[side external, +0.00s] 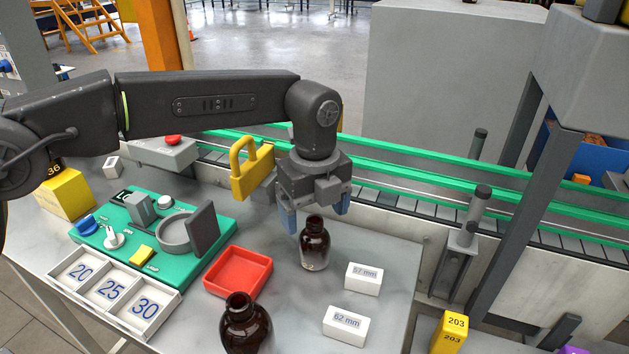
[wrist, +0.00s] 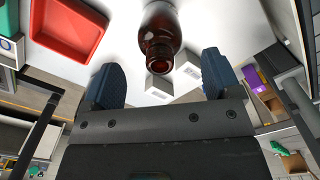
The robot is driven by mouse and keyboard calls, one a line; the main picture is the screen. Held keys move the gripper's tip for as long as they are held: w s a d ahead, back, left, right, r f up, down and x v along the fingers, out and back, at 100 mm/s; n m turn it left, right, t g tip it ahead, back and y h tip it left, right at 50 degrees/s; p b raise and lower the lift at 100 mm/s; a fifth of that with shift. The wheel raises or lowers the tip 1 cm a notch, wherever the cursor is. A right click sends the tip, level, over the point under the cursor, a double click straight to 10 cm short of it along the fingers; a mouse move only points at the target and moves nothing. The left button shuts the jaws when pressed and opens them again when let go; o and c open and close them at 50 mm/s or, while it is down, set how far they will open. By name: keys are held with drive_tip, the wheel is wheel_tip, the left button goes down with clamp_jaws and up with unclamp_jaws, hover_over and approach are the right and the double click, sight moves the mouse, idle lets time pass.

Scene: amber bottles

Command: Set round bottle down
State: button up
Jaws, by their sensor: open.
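A round amber bottle (side external: 314,245) stands upright on the grey table (side external: 395,262), just below my gripper (side external: 315,216). My gripper is open, with its blue fingertips apart and above the bottle's shoulders. In the wrist view the bottle (wrist: 160,35) shows between and beyond the two blue fingers of my gripper (wrist: 158,88), with clear gaps on both sides. Its open neck points toward the camera. A second amber bottle (side external: 246,328) stands nearer the front edge, partly cut off by the frame.
A red tray (side external: 238,271) lies left of the bottle. White blocks marked 57 mm (side external: 363,279) and 62 mm (side external: 345,326) sit to its right. A green panel (side external: 195,265) with fixtures and a numbered tray (side external: 112,293) are further left. A green-railed conveyor (side external: 400,165) runs behind.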

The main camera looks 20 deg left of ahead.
wheel_tip(320, 180, up, 6)
drive_tip(key=shift+r, duration=0.25)
drive_tip(key=shift+a+r, duration=0.1)
drive_tip(key=shift+r, duration=0.15)
drive_tip(key=s+a+r+n+t, duration=0.2)
drive_tip(key=s+a+r+n, duration=0.25)
drive_tip(key=a+n, duration=0.35)
drive_tip(key=s+a+r+n+t, duration=0.1)
drive_tip(key=s+a+r+n, duration=0.2)
drive_tip(key=s+a+n, duration=0.5)
drive_tip(key=s+a+f+n+t, duration=0.2)
drive_tip(key=s+a+f+n, duration=0.7)
drive_tip(key=s+a, duration=0.2)
drive_tip(key=shift+s+n+t, duration=0.3)
drive_tip(key=shift+s, duration=0.35)
drive_tip(key=shift+f, duration=0.1)
